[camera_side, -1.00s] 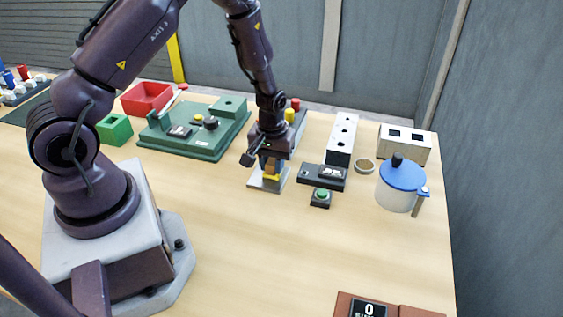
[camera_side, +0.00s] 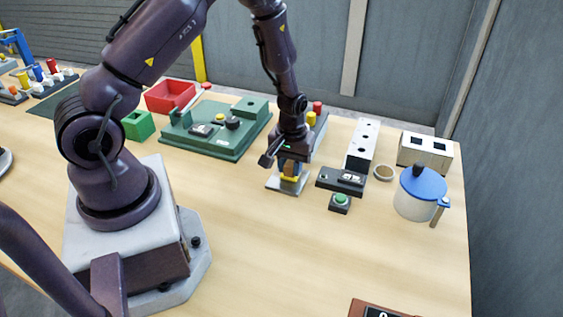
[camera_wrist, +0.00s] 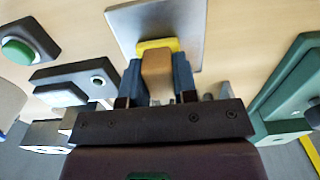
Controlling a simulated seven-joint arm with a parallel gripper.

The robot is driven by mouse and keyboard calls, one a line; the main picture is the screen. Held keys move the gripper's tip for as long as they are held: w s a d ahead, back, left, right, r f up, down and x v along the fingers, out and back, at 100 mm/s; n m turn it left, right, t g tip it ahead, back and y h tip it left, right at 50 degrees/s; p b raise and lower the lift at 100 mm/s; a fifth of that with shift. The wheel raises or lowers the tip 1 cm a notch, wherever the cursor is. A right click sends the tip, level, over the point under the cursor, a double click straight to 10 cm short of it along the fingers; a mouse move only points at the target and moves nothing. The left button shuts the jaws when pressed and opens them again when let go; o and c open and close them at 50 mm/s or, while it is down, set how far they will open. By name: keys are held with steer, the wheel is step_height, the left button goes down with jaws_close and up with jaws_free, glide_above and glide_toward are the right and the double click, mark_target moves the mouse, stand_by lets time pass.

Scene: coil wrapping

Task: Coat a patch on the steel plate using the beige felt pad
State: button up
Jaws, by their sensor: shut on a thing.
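My gripper (camera_wrist: 157,85) is shut on a beige block, the felt pad (camera_wrist: 157,68), between its two blue fingers. In the side view, the gripper (camera_side: 289,168) points down over the steel plate (camera_side: 272,187), with the pad low at the plate. The plate is a flat grey square and also shows in the wrist view (camera_wrist: 190,22). A yellow area (camera_wrist: 157,45) shows at the pad's lower end, a little wider than the pad. I cannot tell if it is part of the pad or a patch on the plate. The pad's underside is hidden.
A black box (camera_side: 341,180) and a green button (camera_side: 340,201) stand right of the plate. A green fixture (camera_side: 215,145) stands left and behind. A white block with holes (camera_side: 361,145) and a blue-lidded pot (camera_side: 420,190) stand further right.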

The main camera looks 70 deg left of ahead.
mark_target(303, 184)
steer(key=shift+w+d, duration=1.15)
steer(key=shift+d, duration=0.25)
steer(key=shift+s+d, duration=0.4)
steer(key=shift+s, duration=0.2)
steer(key=shift+s+a, duration=2.65)
steer(key=shift+a, duration=0.1)
steer(key=shift+w+d, duration=2.85)
step_height(303, 184, up, 8)
steer(key=shift+s+a, duration=0.1)
steer(key=shift+a, duration=0.05)
